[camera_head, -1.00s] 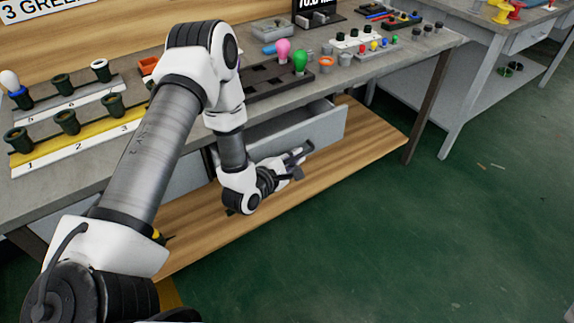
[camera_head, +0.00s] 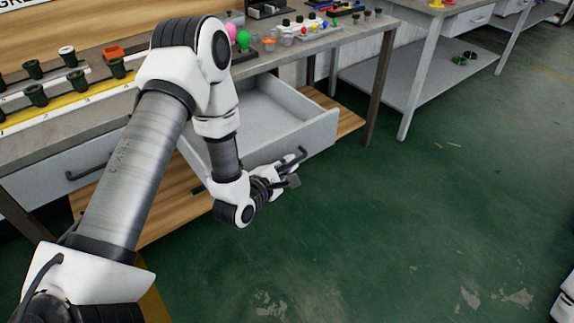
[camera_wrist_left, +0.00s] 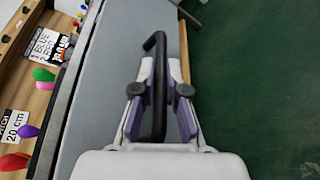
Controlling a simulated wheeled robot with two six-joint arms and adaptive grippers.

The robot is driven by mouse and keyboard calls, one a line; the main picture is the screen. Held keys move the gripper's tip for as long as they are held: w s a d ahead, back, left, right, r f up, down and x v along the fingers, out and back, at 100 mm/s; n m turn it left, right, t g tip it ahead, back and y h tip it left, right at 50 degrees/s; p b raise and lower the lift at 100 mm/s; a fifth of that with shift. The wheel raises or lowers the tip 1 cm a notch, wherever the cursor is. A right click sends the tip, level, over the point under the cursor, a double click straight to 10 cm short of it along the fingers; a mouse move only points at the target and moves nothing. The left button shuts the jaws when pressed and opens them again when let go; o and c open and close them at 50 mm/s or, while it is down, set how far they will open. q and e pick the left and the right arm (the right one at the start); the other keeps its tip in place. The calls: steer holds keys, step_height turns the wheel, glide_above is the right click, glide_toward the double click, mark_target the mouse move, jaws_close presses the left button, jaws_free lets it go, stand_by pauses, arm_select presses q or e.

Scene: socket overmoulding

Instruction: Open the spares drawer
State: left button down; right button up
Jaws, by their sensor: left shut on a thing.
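The grey drawer (camera_head: 318,140) on the right under the near bench stands well out from the bench, and the part of its inside that shows is bare. My left gripper (camera_head: 290,172) is in front of the drawer's front panel. In the left wrist view the fingers of my left gripper (camera_wrist_left: 158,98) are shut on the dark bar handle (camera_wrist_left: 158,48), which lies between them. My left arm hides the drawer's left part. My right gripper is not in view.
A second drawer with a dark handle (camera_head: 86,174) is shut at the left. Dark sockets (camera_head: 37,95), a green bulb (camera_head: 243,39) and an orange ring (camera_head: 269,44) stand on the bench top. Another bench (camera_head: 440,22) is behind right. The green floor (camera_head: 420,220) in front is clear.

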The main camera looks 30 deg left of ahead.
arm_select(q)
steer(key=shift+s+d, duration=0.15)
steer(key=shift+d, duration=0.25)
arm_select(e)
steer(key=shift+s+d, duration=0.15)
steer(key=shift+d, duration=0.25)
arm_select(q)
steer(key=c, duration=1.5)
jaws_free()
steer(key=v, duration=0.7)
steer(key=shift+s, duration=0.25)
